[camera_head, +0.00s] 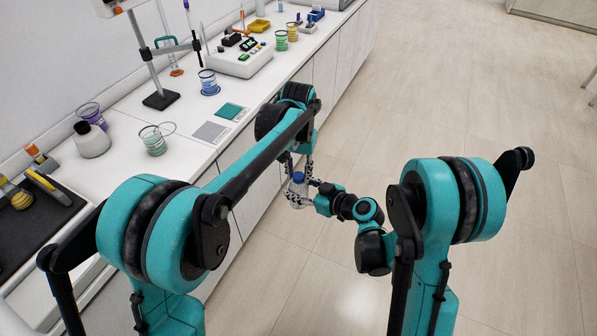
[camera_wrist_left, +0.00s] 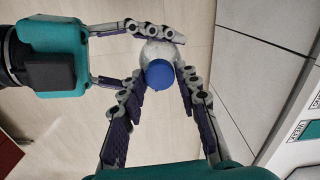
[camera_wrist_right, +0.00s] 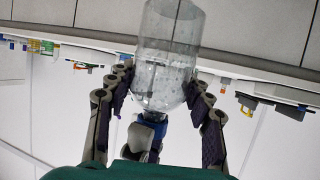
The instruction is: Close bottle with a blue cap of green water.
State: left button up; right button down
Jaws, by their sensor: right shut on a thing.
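A clear bottle (camera_head: 298,197) with a blue cap (camera_head: 298,177) is held in the air in front of the counter. Its contents look colourless, not green. My right gripper (camera_wrist_right: 158,85) is shut on the bottle's body from the side. The bottle appears upside down in the right wrist view, with the blue cap (camera_wrist_right: 152,120) toward the bottom. My left gripper (camera_wrist_left: 161,80) comes from above. Its fingertips are on either side of the blue cap (camera_wrist_left: 159,74), with small gaps visible, so it looks open. The cap is at the bottle's mouth; how tightly it sits is hidden.
The floor (camera_head: 450,90) to the right is clear.

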pick_arm(q)
jog(key=shift+o, duration=0.9)
jog(key=shift+r, duration=2.25)
jog(key=shift+r, duration=0.1)
notch_tip(320, 180, up, 3)
jog(key=n, duration=0.3)
jog(key=shift+r, duration=0.2)
